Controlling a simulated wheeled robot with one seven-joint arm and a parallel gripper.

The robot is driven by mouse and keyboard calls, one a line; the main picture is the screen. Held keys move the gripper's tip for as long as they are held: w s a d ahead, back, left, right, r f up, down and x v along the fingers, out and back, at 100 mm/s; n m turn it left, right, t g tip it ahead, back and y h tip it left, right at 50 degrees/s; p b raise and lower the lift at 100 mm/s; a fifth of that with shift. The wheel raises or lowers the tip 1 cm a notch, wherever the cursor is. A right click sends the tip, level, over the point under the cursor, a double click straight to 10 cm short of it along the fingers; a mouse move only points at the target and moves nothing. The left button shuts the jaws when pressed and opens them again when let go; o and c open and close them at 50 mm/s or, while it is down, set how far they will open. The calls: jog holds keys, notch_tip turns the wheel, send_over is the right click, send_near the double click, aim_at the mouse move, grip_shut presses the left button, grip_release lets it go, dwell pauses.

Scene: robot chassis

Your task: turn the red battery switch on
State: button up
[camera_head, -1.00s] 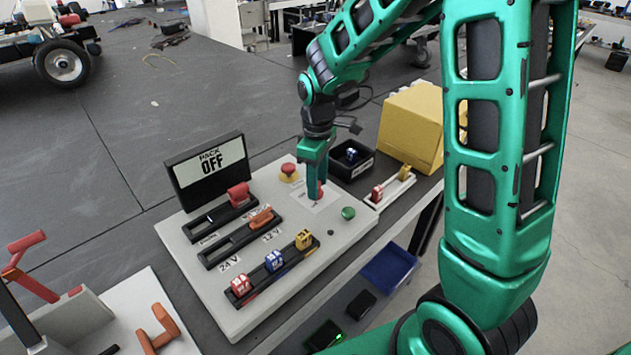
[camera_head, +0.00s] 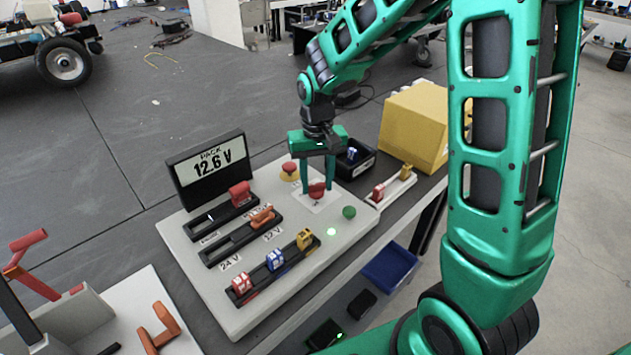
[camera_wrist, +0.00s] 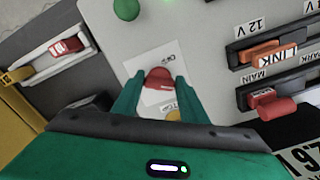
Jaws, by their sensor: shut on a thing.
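The red battery switch (camera_head: 316,190) is a red knob on a white label plate at the right part of the grey panel (camera_head: 180,238). It also shows in the wrist view (camera_wrist: 158,79). My gripper (camera_head: 317,188) points down over it, with one finger on each side, shut on the knob. In the wrist view my gripper (camera_wrist: 160,88) has the knob between its fingertips. The pack display (camera_head: 212,168) reads "PACK 12.6 V". A small light (camera_head: 331,231) on the panel glows pale green.
A green button (camera_head: 348,212) sits close right of the switch, and a red mushroom button (camera_head: 289,168) on yellow is behind it. Slots with a red handle (camera_head: 240,194) and an orange handle (camera_head: 262,217) lie left. A yellow box (camera_head: 412,125) and black bin (camera_head: 352,162) stand behind right.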

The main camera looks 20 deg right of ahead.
aim_at(317, 184)
jog(key=shift+w+r+m, duration=0.1)
jog(key=shift+w+m, duration=0.1)
jog(key=shift+m, duration=1.4)
jog(key=o, duration=1)
jog(key=shift+s+a, duration=0.1)
jog(key=shift+o, duration=0.2)
notch_tip(317, 184, up, 11)
